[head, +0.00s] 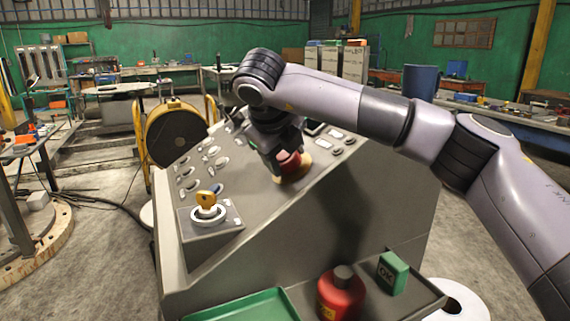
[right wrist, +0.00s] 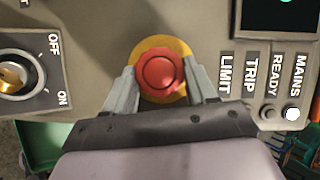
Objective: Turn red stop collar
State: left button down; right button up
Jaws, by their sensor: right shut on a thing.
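The red stop collar (head: 289,163) is a round red knob on a yellow disc (head: 298,168) on the sloping face of the grey console (head: 330,185). My right gripper (head: 277,160) reaches down to it from above and is shut on it. In the right wrist view the red collar (right wrist: 160,75) sits between the two grey fingers of the gripper (right wrist: 160,88), one on each side, with the yellow disc (right wrist: 178,48) behind it. My left gripper is not in view.
A yellow key switch (head: 207,205) stands on the console's near left, marked OFF and ON in the right wrist view. Indicator lamps (right wrist: 291,114) sit beside the collar. A red bottle (head: 341,295), a green OK block (head: 392,272) and a green tray (head: 245,308) are on the lower front ledge.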

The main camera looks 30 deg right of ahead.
jog(key=shift+f+m, duration=0.2)
jog(key=shift+m, duration=0.1)
jog(key=o, duration=1.1)
jog(key=shift+d, duration=0.1)
jog(key=shift+c, duration=0.2)
jog(key=shift+r, duration=0.1)
jog(key=v, duration=0.7)
